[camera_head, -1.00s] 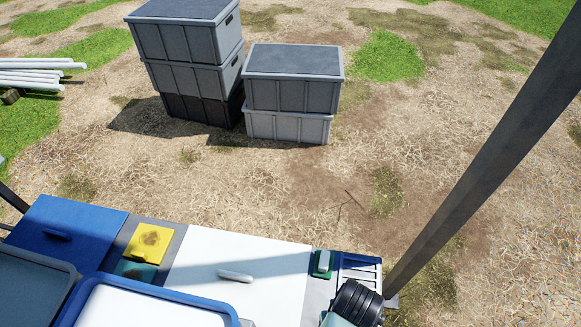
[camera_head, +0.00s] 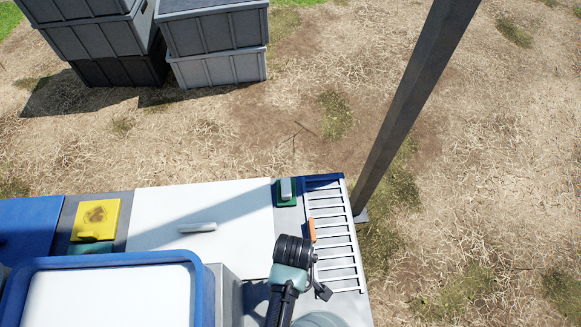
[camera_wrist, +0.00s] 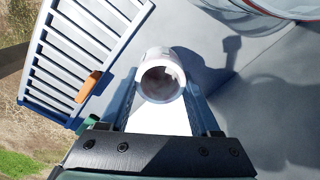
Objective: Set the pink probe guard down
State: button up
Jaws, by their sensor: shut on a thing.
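A pale, faintly pinkish hollow cylinder, which I take as the pink probe guard (camera_wrist: 160,76), sits between the fingers of my gripper (camera_wrist: 163,92) in the wrist view. My gripper is shut on it, and its round open end faces the camera. A grey surface lies beyond it; whether the guard touches that surface I cannot tell. In the head view, part of my arm shows at the bottom near the slatted rack, but the guard cannot be made out there.
The white slatted rack (camera_head: 333,240) has an orange piece (camera_head: 312,230) on its left edge; it also shows in the wrist view (camera_wrist: 75,50). A clear round vessel (camera_wrist: 262,18) is at the upper right. A green holder (camera_head: 286,199), white panel (camera_head: 160,215) and dark post (camera_head: 415,100) are nearby.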

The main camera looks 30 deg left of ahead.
jog(key=shift+f+b, duration=0.55)
jog(key=shift+f, duration=1.85)
jog(key=shift+f, duration=0.15)
jog(key=o, duration=1.3)
notch_tip(320, 180, up, 12)
jog(key=p, duration=0.3)
